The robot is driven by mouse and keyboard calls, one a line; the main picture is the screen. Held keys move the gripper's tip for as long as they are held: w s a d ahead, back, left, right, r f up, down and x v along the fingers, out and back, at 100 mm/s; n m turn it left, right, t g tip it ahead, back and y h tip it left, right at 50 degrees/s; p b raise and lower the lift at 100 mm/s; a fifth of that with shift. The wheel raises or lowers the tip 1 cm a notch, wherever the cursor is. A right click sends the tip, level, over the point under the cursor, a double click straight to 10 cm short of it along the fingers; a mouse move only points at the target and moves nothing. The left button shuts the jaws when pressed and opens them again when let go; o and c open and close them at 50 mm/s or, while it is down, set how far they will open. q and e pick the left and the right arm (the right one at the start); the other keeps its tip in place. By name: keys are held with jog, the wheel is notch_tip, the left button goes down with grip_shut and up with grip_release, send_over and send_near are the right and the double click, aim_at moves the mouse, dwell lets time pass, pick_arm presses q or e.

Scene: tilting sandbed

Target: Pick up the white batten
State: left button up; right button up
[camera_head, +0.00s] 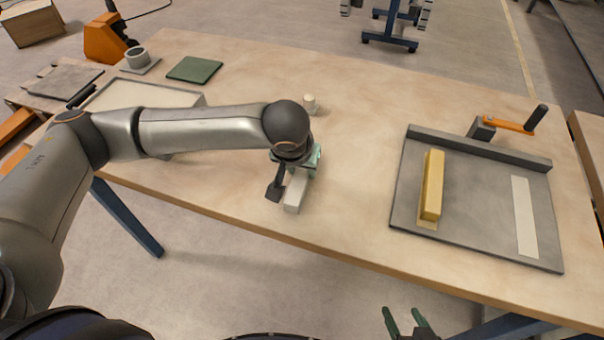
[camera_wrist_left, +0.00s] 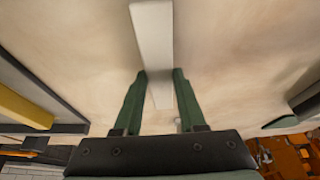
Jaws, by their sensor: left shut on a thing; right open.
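The white batten (camera_head: 294,196) is near the front edge of the table, left of the grey board. My left gripper (camera_head: 296,176) is over it and shut on it, hiding part of its length. In the left wrist view the white batten (camera_wrist_left: 152,40) runs between the two green fingers of the left gripper (camera_wrist_left: 160,78), which press on its sides. I cannot tell whether the batten touches the table. My right gripper (camera_head: 405,320) is open and empty at the bottom of the head view, in front of the table.
The grey board (camera_head: 478,205) has a raised back rail, an orange-handled clamp (camera_head: 510,125), a yellow batten (camera_head: 432,185) and a flat whitish strip (camera_head: 525,216). A small pale knob (camera_head: 311,103) stands behind my left gripper. A green mat (camera_head: 194,69) and a shallow tray (camera_head: 198,101) are at left.

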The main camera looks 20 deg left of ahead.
pick_arm(q)
grip_shut()
